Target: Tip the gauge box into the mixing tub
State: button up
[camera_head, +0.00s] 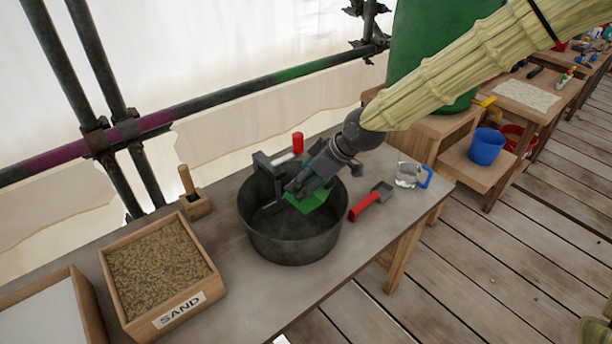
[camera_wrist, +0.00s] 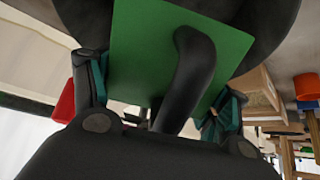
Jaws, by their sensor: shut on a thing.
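The mixing tub (camera_head: 292,248) is a round dark grey tub standing on the workbench. The gauge box (camera_head: 318,201) shows as a green piece inside the outline of the tub's mouth. In the wrist view it is a flat green face (camera_wrist: 132,45) with a curved black handle. My gripper (camera_head: 306,186) is shut on it, over the tub's mouth, coming from the upper right. In the wrist view my gripper's fingers (camera_wrist: 160,95) stand on both sides of the handle. The box's inside and any contents are hidden, and I cannot tell whether it touches the tub.
A wooden SAND box (camera_head: 155,265) stands left of the tub, near a wooden-handled tool (camera_head: 187,182). A red cylinder (camera_head: 298,142) is behind the tub. A red-handled scoop (camera_head: 368,203) and clear jug (camera_head: 408,176) are right. Scaffold poles (camera_head: 230,92) run behind. The front bench strip is clear.

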jog(key=shift+w+a+r+g+h+p, duration=0.15)
jog(key=shift+a+r+g+h+p, duration=0.15)
jog(key=shift+h+p, duration=0.35)
jog(key=shift+w+a+r+g+h+p, duration=0.15)
jog(key=shift+r+g+h+p, duration=0.25)
jog(key=shift+h+p, duration=0.25)
jog(key=shift+a+h+p, duration=0.1)
jog(key=shift+h+p, duration=0.2)
jog(key=shift+p, duration=0.2)
jog(key=shift+a+g+h+p, duration=0.1)
jog(key=shift+g+h+p, duration=0.25)
jog(key=shift+p, duration=0.4)
jog(key=shift+w+a+r+h+p, duration=0.15)
jog(key=shift+h+p, duration=0.2)
jog(key=shift+p, duration=0.4)
jog(key=shift+a+g+h+p, duration=0.15)
jog(key=shift+g+h+p, duration=0.25)
jog(key=shift+p, duration=0.35)
jog(key=shift+w+r, duration=0.1)
jog(key=a+g+h+p, duration=0.1)
jog(key=p, duration=0.2)
jog(key=shift+w+h, duration=0.15)
jog(key=shift+h, duration=0.25)
jog(key=shift+w+h+p, duration=0.1)
jog(key=shift+h+p, duration=0.2)
jog(key=shift+p, duration=0.25)
jog(key=shift+a+g, duration=0.1)
jog(key=shift+g, duration=0.15)
